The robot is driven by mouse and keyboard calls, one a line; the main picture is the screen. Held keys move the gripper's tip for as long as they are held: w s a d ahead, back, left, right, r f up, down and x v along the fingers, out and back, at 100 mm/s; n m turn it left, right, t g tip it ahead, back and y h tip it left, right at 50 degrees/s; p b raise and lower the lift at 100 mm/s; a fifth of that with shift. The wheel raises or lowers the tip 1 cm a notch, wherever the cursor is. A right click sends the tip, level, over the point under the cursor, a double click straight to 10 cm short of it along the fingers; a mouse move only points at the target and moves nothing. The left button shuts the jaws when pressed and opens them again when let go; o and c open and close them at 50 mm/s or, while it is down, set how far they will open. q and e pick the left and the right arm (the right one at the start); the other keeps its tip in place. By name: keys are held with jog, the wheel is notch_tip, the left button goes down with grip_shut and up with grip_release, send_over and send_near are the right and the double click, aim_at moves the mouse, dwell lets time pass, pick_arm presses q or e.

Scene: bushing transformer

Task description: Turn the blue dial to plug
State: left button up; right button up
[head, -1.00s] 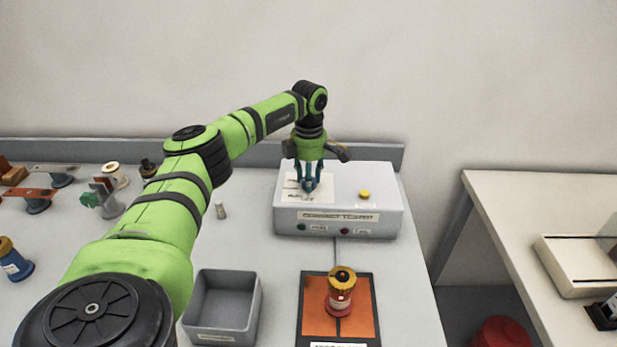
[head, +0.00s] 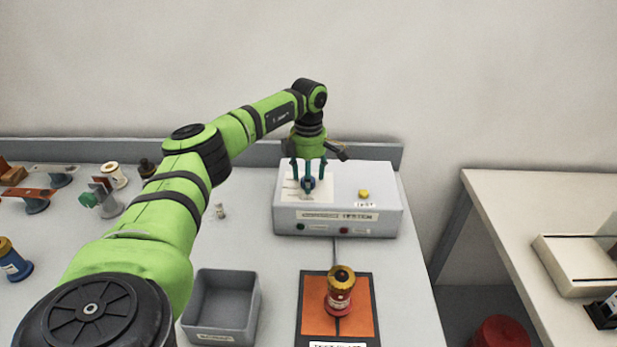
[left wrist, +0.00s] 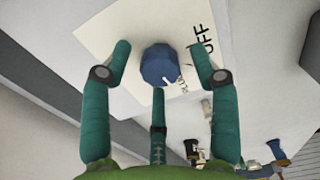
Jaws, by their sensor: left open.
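The blue dial (left wrist: 160,65) sits on a pale label plate (left wrist: 110,45) on top of the grey tester box (head: 385,212). In the left wrist view its white pointer mark lies at its lower right, towards the label's partly readable lettering. In the head view the dial (head: 308,183) shows small below my left gripper (head: 308,170). That gripper points down over the dial. Its teal fingers are spread around the dial, and gaps show between them and it. My right gripper is not in view.
A yellow button (head: 363,194) is on the box's right. In front are an orange pad (head: 312,310) with a red and yellow bushing (head: 340,288) and a grey bin (head: 222,330). Several loose parts lie at the left. A second table (head: 510,215) stands right.

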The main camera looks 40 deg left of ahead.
pick_arm(q)
notch_tip(320, 180, up, 12)
jog(key=shift+f, duration=0.25)
dwell(0.5)
